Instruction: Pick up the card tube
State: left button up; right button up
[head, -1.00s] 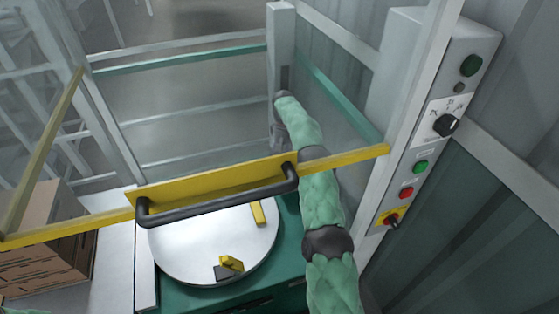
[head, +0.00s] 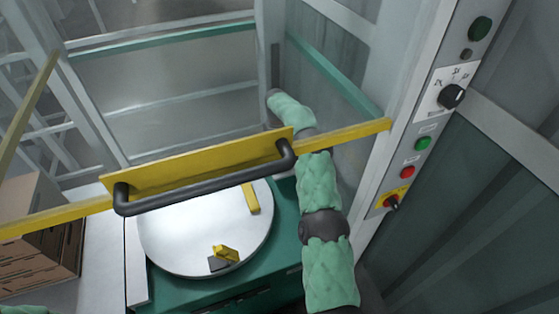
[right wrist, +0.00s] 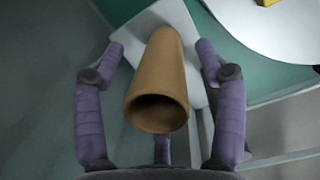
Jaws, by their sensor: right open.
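The card tube (right wrist: 160,75) is brown, with its open, dark end towards the camera in the right wrist view. It stands out from a pale grey plate (right wrist: 133,25) on a green surface. My right gripper (right wrist: 160,50) is open, with purple padded fingers on the left and right of the tube and a third finger below. Gaps show between the side fingers and the tube; contact with the lower finger cannot be told. In the head view my right arm reaches past the yellow bar, and I cannot make out its gripper or the tube. My left gripper is not in view.
A yellow bar with a black handle (head: 205,190) crosses above a round white turntable (head: 190,235) on a green base. A control panel (head: 430,130) with knobs and buttons stands right. Brown cartons (head: 40,235) stand left. Clear panels and frame posts enclose the space behind.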

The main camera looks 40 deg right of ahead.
notch_tip(320, 180, down, 2)
jog(key=shift+s+f+b, duration=0.15)
jog(key=shift+f+b, duration=0.05)
jog(key=shift+b, duration=0.2)
jog(key=c, duration=1)
jog(key=shift+c, duration=0.2)
notch_tip(320, 180, up, 18)
jog(key=p, duration=0.8)
jog(key=shift+p, duration=0.4)
jog(key=shift+a, duration=0.1)
